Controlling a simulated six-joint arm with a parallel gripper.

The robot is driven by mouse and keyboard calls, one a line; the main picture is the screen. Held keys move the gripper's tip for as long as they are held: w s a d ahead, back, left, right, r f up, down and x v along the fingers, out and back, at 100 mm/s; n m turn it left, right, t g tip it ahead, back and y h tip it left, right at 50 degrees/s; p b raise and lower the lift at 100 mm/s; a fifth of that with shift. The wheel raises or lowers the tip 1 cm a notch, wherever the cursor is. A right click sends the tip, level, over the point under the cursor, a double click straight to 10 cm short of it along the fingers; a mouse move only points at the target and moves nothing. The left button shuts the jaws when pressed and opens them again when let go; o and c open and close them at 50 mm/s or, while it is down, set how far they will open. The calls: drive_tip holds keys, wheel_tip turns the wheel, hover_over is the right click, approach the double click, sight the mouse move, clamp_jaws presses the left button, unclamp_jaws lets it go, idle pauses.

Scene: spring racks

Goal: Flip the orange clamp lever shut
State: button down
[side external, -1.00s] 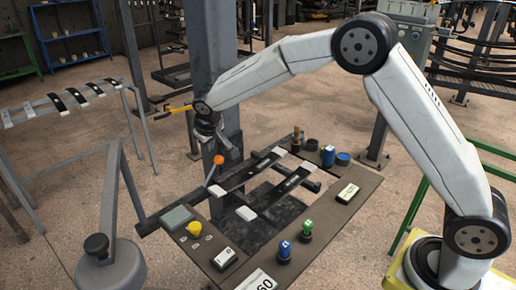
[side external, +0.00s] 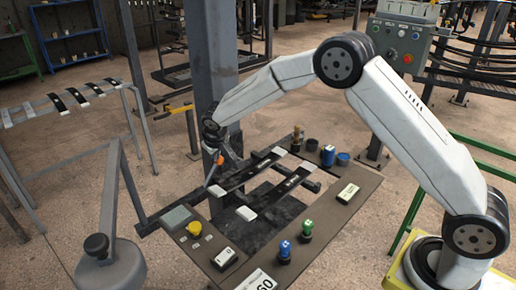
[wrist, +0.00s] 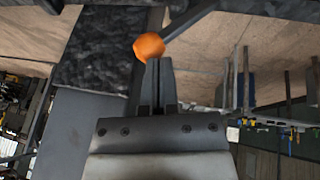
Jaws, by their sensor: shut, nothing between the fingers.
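The orange clamp lever stands raised at the far left part of the dark fixture, its pale rod (side external: 211,176) leaning up to the right. In the side view its orange knob (side external: 220,160) is partly hidden by my gripper (side external: 229,157). In the wrist view the round orange knob (wrist: 149,47) shows just beyond and left of the tips of my gripper (wrist: 160,62). The fingers are shut together and empty. They overlap the knob's edge in view; I cannot tell whether they touch it.
The bench panel (side external: 340,215) carries a yellow button (side external: 194,229), a grey screen (side external: 177,217), and blue and green knobs. A grey steel column (side external: 211,60) stands close behind my gripper. A grey pedestal with a bent arm (side external: 112,270) stands at the front left.

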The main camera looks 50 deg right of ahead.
drive_tip(key=shift+d+f, duration=0.4)
drive_tip(key=shift+d, duration=0.3)
drive_tip(key=shift+d+f, duration=0.4)
drive_tip(key=shift+d, duration=0.25)
drive_tip(key=shift+r, duration=0.1)
drive_tip(key=shift+a+r, duration=0.2)
drive_tip(key=shift+r, duration=0.2)
drive_tip(key=d+v, duration=0.2)
drive_tip(key=v, duration=1)
drive_tip(key=shift+a+r, duration=0.35)
drive_tip(key=shift+r, duration=0.15)
drive_tip(key=shift+s, duration=0.15)
